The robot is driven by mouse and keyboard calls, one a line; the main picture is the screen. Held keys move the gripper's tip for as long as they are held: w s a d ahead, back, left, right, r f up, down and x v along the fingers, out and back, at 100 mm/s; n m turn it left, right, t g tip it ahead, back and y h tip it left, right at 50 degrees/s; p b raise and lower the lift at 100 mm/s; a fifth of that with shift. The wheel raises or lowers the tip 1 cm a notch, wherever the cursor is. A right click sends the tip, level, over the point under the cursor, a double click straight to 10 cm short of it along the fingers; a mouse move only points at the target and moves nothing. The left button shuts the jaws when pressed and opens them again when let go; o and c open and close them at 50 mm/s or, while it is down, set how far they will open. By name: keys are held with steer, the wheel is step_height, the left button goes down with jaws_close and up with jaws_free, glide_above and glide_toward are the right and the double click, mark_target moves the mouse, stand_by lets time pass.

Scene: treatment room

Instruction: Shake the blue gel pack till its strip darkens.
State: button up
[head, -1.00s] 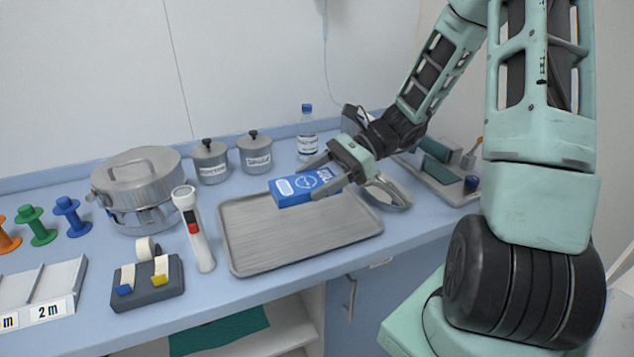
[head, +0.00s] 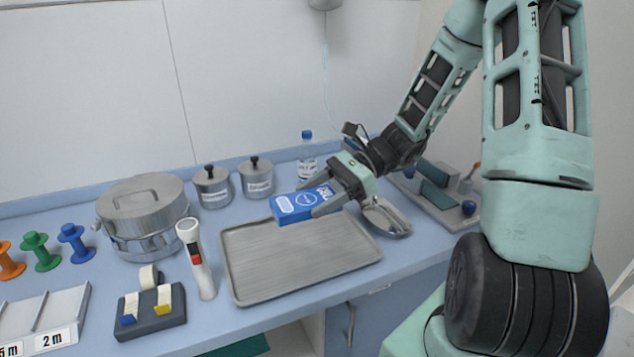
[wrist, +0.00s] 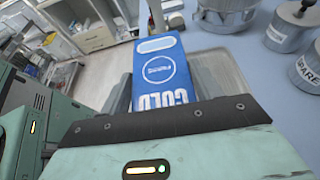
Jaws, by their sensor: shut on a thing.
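The blue gel pack (head: 303,204) is in my gripper (head: 331,190), held above the back part of the metal tray. My gripper is shut on the pack's right end, with a finger on each side. The pack looks tilted, its printed face toward the camera. In the wrist view the pack (wrist: 160,72) shows the word COLD, a round mark and a pale, whitish rounded strip (wrist: 156,45) near its far end. The strip does not look dark. The end nearest my gripper is hidden behind the gripper body.
The metal tray (head: 300,262) lies below, empty. A white torch (head: 196,262) stands left of it, with a steel pot (head: 141,200) behind. Two lidded canisters (head: 213,188) and a bottle (head: 307,160) stand at the back. A steel kidney dish (head: 388,222) is close under my gripper.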

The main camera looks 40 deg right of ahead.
mark_target(317, 198)
steer(key=shift+s+a+r, duration=0.1)
steer(key=shift+r, duration=1.5)
steer(key=shift+s+a+r, duration=0.1)
steer(key=shift+r, duration=1.45)
steer(key=f, duration=0.6)
steer(key=shift+w+d+f, duration=0.15)
steer(key=shift+w+f, duration=0.05)
steer(key=shift+s+r, duration=0.1)
stand_by(1.0)
